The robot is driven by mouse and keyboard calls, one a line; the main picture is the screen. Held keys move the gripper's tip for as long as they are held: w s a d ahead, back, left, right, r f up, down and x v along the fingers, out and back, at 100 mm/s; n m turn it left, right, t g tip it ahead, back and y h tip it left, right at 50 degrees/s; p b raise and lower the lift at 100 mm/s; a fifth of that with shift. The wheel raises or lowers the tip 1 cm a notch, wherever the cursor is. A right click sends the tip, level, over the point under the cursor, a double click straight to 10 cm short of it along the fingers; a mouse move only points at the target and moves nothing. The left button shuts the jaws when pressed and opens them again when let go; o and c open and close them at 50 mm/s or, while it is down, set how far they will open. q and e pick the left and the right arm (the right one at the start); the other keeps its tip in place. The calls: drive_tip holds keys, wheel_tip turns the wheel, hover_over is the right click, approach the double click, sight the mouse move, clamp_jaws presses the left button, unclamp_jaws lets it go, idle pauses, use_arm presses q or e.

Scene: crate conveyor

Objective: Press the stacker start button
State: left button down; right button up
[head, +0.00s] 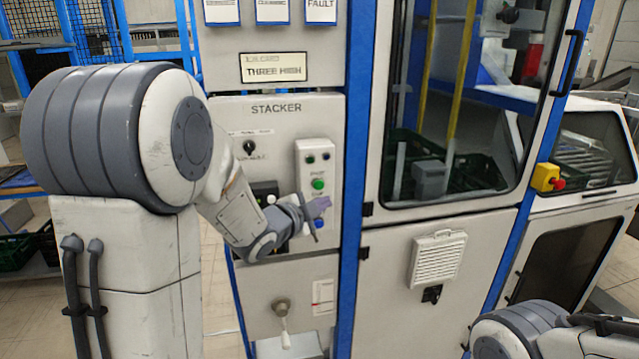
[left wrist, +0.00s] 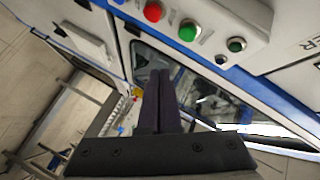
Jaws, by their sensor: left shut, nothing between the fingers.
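The stacker panel (head: 275,115) stands ahead in the head view, with "STACKER" printed at its top. On its right side is a pale button box (head: 303,150) with a green button (head: 318,184) and small dark buttons above it. In the left wrist view the box shows a red button (left wrist: 153,11) and two green buttons, one of them at the right (left wrist: 236,44). The small labels are unreadable, so I cannot tell which is start. My left gripper (head: 318,206) is shut and empty, just below the green button; contact cannot be told. My right gripper is out of view.
A rotary switch (head: 249,147) sits left of the button box, and a lever handle (head: 283,325) is below. A blue-framed glass door (head: 450,100) is to the right. A yellow-and-red emergency stop (head: 547,178) is further right. My right arm shows at the lower right.

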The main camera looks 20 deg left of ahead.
sight(319, 185)
use_arm(q)
drive_tip(key=w+a, duration=0.1)
drive_tip(key=w, duration=0.1)
drive_tip(key=w+a, duration=0.1)
drive_tip(key=shift+w+a, duration=0.3)
drive_tip(key=shift+w, duration=0.1)
drive_tip(key=shift+w, duration=0.1)
idle(1.8)
drive_tip(key=shift+w+a, duration=0.25)
